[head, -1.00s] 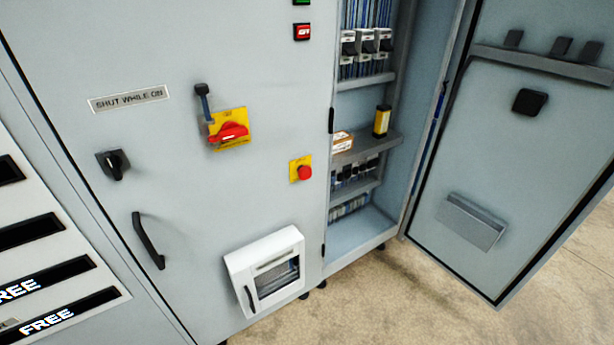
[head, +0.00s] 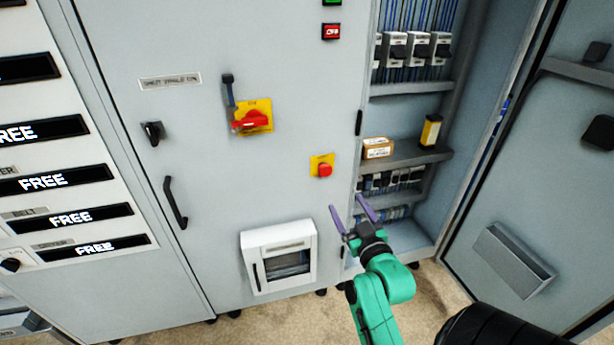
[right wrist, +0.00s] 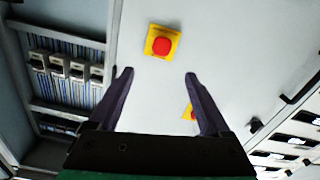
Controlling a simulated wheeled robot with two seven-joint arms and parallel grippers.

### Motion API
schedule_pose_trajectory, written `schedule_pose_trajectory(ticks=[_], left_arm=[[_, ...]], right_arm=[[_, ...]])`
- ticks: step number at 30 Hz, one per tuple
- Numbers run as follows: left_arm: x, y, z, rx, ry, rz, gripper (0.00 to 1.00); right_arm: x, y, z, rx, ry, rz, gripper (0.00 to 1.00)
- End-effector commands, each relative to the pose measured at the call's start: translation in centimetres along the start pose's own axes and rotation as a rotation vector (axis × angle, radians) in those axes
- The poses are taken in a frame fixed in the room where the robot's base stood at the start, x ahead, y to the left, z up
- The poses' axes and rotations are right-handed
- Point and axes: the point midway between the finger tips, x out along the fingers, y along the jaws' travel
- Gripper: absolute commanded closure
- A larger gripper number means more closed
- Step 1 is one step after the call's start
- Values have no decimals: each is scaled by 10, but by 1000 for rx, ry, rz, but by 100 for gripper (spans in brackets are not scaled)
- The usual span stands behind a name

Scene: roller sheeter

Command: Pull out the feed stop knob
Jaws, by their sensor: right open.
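A red round knob on a yellow plate (head: 324,170) sits on the grey cabinet front, left of the open bay; I take it as the feed stop knob. It also shows in the right wrist view (right wrist: 162,46), beyond the fingertips and clear of them. My right gripper (head: 347,203) is open and empty, with its purple fingers apart, just below the knob in the head view. It also shows in the right wrist view (right wrist: 158,73). I cannot tell how far out the knob stands. My left gripper is not in view.
A red rotary switch on a yellow plate (head: 251,121) is up and left of the knob. A white windowed box (head: 246,243) sticks out below. The open bay (head: 400,108) holds shelves and a small carton (head: 378,148). Its open door (head: 560,190) stands at right.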

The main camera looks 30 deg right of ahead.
Motion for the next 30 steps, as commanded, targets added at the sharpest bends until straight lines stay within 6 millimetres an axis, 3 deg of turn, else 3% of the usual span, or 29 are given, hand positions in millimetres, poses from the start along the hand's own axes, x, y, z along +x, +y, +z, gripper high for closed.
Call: schedule_pose_trajectory(ticks=[8, 12, 18, 28, 29, 30], left_arm=[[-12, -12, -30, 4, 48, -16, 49], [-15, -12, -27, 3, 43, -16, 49], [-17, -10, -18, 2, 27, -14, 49], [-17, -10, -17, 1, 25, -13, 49], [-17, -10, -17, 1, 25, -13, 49], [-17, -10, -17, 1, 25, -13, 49]], right_arm=[[57, 0, -3, 4, 3, -1, 19], [96, -1, -2, 3, 1, -2, 19], [135, -1, 0, 3, 0, -2, 19], [143, -2, 1, 1, -2, -3, 19], [143, -2, 1, 1, -2, -3, 26], [143, -2, 1, 1, -2, -3, 41]])
